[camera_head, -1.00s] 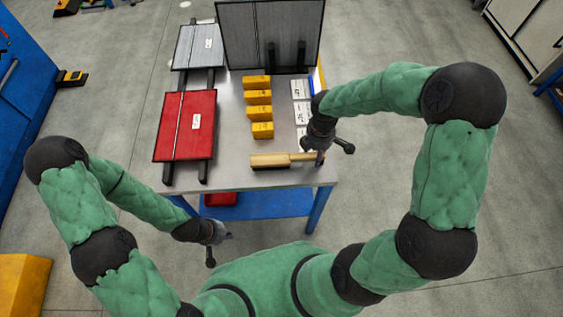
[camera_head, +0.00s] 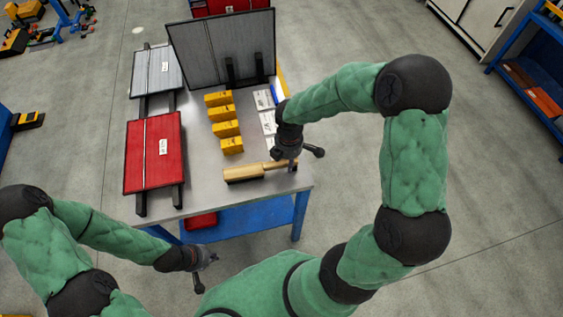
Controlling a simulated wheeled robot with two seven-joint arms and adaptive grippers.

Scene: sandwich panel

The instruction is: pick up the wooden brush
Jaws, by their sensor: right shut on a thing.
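The wooden brush (camera_head: 246,173) lies at the front edge of the grey table (camera_head: 205,188), its broad head to the left and its handle to the right. My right gripper (camera_head: 292,160) is over the handle end and shut on it. The brush appears level and at or close to the table top; I cannot tell if there is a gap beneath it. My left gripper (camera_head: 203,268) hangs in front of the table, low and away from the brush. Its fingers are too small and partly hidden to tell if they are open.
A red panel (camera_head: 153,152) and a grey panel (camera_head: 156,75) lie on dark rails at the left. A large dark panel (camera_head: 222,50) stands at the back. Several yellow blocks (camera_head: 226,128) and white labelled packs (camera_head: 266,110) stand mid-table. A red box (camera_head: 200,220) sits on the lower shelf.

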